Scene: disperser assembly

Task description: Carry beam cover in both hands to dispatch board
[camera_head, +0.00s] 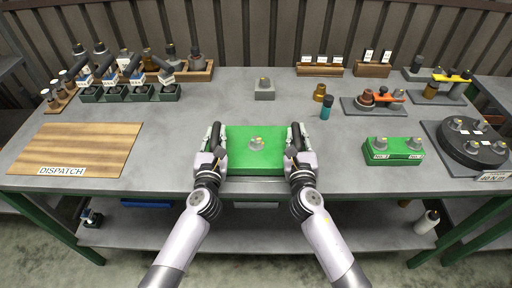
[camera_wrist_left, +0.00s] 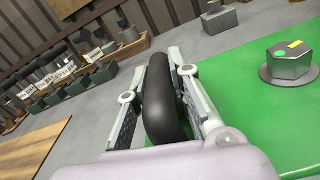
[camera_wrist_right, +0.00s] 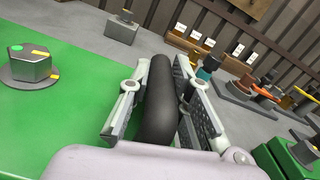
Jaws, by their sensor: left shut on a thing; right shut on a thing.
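The beam cover (camera_head: 256,165) is a green block with a grey hex nut on a round washer on its top. It is at the front middle of the table in the head view. My left gripper (camera_head: 213,138) is shut on a black handle (camera_wrist_left: 160,100) at the cover's left side. My right gripper (camera_head: 297,138) is shut on a black handle (camera_wrist_right: 158,105) at its right side. The cover looks level; whether it touches the table cannot be told. The dispatch board (camera_head: 90,145) is a bare wooden board labelled DISPATCH at the table's left.
Green bins (camera_head: 130,93) with bottles behind them stand at the back left, beyond the board. A small grey block (camera_head: 264,90) stands behind the cover. A green block with nuts (camera_head: 393,151) and a dark round fixture (camera_head: 473,150) stand at right. The table between cover and board is clear.

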